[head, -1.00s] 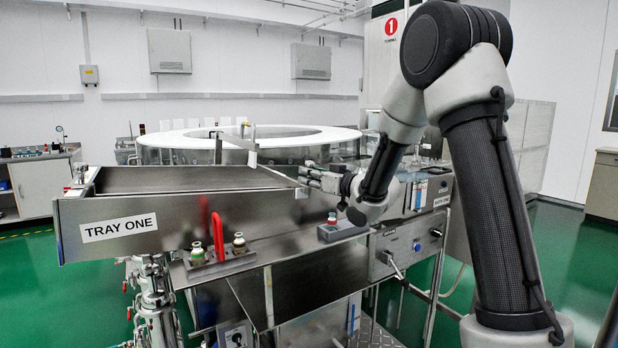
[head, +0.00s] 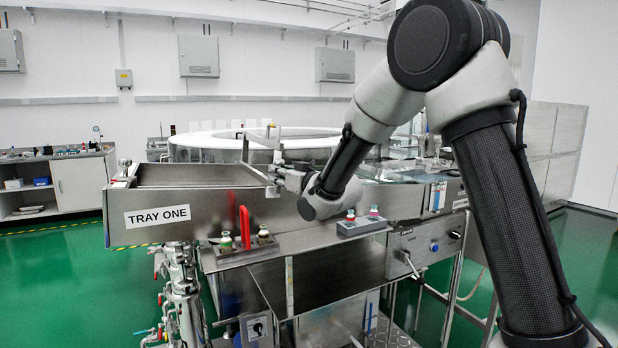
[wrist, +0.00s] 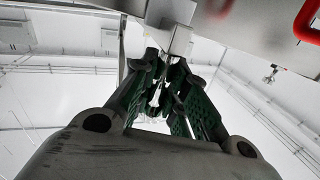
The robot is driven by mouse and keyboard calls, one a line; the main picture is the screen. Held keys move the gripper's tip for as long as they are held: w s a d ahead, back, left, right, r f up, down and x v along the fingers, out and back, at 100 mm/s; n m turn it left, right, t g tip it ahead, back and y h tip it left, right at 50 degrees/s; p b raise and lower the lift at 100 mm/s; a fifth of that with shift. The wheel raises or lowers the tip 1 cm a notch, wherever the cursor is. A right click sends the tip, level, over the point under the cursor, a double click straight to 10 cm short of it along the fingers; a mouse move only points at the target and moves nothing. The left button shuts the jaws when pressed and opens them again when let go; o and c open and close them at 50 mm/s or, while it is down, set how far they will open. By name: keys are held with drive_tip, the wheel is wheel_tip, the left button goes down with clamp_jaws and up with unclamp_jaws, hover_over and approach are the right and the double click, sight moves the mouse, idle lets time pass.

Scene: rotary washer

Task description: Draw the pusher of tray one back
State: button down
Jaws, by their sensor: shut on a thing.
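Tray one (head: 190,218) is a long steel tray with a "TRAY ONE" label on its near end. The pusher (head: 278,150) shows as a thin metal upright with a cross arm at the tray's right end. My gripper (head: 275,172) is at this upright, partly hidden by my wrist. In the wrist view, the fingers of my gripper (wrist: 167,58) are shut on a light grey metal block of the pusher (wrist: 178,38). How far the pusher sits along the tray is hard to tell.
A red handle (head: 244,226) stands between small vials in front of the tray. The round white-rimmed washer (head: 210,142) is behind. Green floor is open at left.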

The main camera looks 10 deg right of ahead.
drive_tip(key=s+a+r, duration=0.1)
drive_tip(key=s+a, duration=0.2)
drive_tip(key=a, duration=0.7)
drive_tip(key=s+a+r, duration=0.1)
drive_tip(key=s+a, duration=0.3)
drive_tip(key=a, duration=0.7)
drive_tip(key=s+a+r, duration=0.1)
drive_tip(key=s+a, duration=0.2)
drive_tip(key=a, duration=0.8)
drive_tip(key=shift+s+r, duration=0.3)
drive_tip(key=shift+r, duration=0.1)
drive_tip(key=shift+a, duration=0.1)
drive_tip(key=c, duration=1.4)
unclamp_jaws()
drive_tip(key=shift+a, duration=0.15)
drive_tip(key=v, duration=1.2)
drive_tip(key=shift+f, duration=0.1)
